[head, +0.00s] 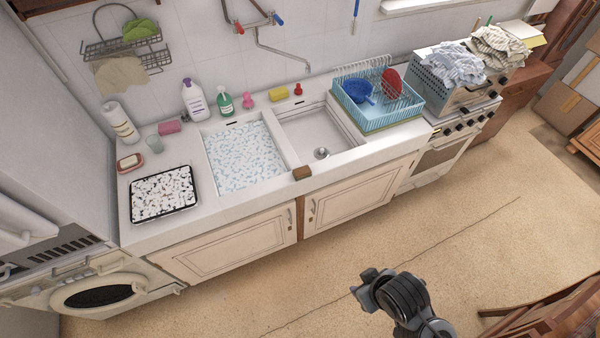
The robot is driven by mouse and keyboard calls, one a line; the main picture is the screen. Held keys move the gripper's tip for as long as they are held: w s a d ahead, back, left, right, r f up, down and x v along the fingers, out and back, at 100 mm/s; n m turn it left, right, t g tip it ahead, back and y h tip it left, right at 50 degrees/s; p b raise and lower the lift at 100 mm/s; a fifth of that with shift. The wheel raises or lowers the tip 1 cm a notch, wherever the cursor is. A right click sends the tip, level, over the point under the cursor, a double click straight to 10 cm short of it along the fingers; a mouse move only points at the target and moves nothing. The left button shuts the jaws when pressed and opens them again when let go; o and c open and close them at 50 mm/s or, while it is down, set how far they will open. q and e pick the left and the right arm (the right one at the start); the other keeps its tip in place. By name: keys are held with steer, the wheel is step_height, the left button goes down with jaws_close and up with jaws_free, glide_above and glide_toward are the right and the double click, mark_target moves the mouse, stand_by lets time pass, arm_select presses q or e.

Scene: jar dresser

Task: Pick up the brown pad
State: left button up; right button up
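The brown pad (302,173) is a small block at the front edge of the white sink counter, by the divider between the two basins. My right gripper (366,286) shows at the bottom of the head view, over the floor and well apart from the pad. Its fingers are small and dark, and I cannot tell whether they are open or shut. Nothing is visibly held in it. My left gripper is out of view.
The left basin (244,156) holds white-blue suds; the right basin (316,141) looks empty. A dark tray (164,193) covered in white stands left. A blue dish rack (377,97) stands right. Bottles and sponges line the back. The floor before the cabinets is clear.

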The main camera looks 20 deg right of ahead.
stand_by(0.3)
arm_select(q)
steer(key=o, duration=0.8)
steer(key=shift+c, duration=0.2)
